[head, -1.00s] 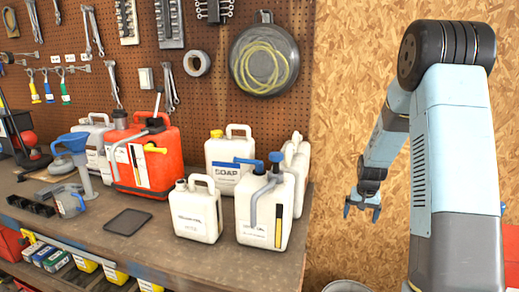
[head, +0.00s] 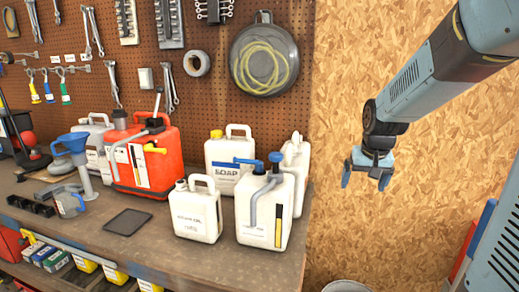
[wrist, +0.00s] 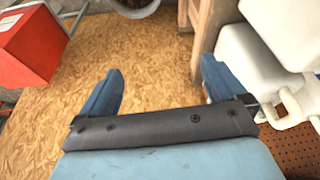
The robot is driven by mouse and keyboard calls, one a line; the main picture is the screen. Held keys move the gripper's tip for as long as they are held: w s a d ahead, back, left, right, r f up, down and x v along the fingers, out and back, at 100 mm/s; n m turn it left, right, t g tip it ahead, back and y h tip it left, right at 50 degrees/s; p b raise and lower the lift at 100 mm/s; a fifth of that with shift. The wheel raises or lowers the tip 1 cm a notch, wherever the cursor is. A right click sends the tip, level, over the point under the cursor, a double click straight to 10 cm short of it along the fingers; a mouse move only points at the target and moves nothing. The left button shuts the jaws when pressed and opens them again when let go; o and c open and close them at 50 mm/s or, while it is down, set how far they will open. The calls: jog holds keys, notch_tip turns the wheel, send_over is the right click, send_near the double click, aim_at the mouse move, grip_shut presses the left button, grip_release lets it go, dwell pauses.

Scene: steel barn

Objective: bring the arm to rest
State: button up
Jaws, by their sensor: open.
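My gripper (head: 367,180) hangs at the right of the head view, in front of the bare chipboard wall and to the right of the bench. Its two blue fingers are apart and point down, with nothing between them. In the wrist view my gripper (wrist: 160,88) also shows open and empty, with chipboard flooring or wall behind the fingers. My upper arm links come in from the right edge of the head view.
The workbench (head: 255,262) holds a white jug with a blue pump (head: 265,208), a smaller white jug (head: 196,210), a soap jug (head: 225,160) and a red canister (head: 145,158). A red box (wrist: 30,45) shows in the wrist view.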

jog(key=s+a+r+n+t, duration=0.1)
jog(key=s+a+r, duration=0.1)
jog(key=s, duration=0.8)
jog(key=s+a+r+n, duration=0.1)
jog(key=s+a+r, duration=0.2)
jog(key=s, duration=0.8)
jog(key=shift+r+t+y, duration=0.3)
jog(key=shift+r+t, duration=0.1)
jog(key=shift+r, duration=0.75)
